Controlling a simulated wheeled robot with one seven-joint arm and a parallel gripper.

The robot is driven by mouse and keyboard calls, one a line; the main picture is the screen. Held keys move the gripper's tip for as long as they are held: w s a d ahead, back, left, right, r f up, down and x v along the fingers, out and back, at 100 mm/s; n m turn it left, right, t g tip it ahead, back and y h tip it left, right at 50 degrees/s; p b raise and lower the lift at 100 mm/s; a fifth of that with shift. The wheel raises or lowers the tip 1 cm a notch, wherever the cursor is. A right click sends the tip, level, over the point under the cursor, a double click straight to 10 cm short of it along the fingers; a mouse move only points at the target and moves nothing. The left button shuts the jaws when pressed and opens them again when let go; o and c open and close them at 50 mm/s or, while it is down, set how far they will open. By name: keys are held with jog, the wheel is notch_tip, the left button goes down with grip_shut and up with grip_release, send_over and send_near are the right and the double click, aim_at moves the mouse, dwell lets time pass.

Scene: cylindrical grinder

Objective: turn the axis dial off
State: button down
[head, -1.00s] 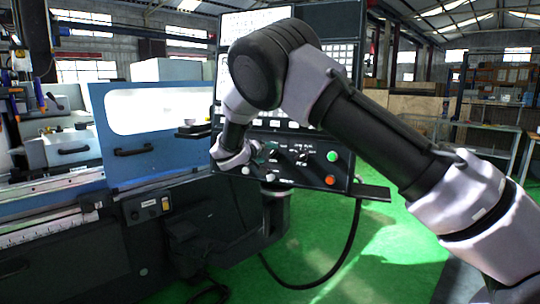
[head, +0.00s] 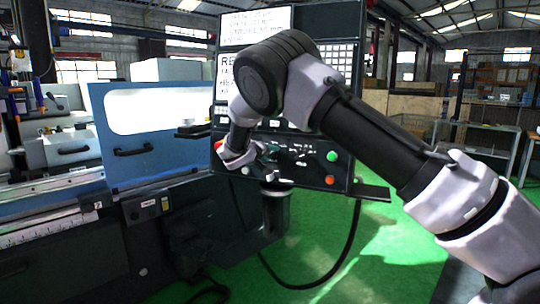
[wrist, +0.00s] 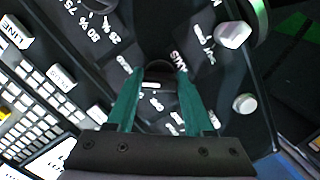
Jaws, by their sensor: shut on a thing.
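The axis dial (wrist: 158,70) is a dark round knob with a white mark, set in the black control panel (head: 345,170). In the head view my gripper (head: 270,153) is at the lower middle of the panel, and my wrist hides part of the panel. The fingers cover some of the printing around the dial, so its exact setting cannot be read.
Another dial with percent marks (wrist: 98,4) is at the top left in the wrist view. White buttons (wrist: 233,35) stand to the right. A green button (head: 333,156) and an orange button (head: 330,180) are on the panel's right. A shelf (head: 362,191) juts out below.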

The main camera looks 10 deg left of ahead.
jog(key=n, duration=0.7)
jog(key=shift+n+t+h, duration=0.3)
jog(key=shift+h, duration=0.1)
jog(key=n, duration=0.4)
jog(key=shift+n+t, duration=0.3)
jog(key=shift+n, duration=1.8)
jog(key=shift+c, duration=1.5)
grip_release()
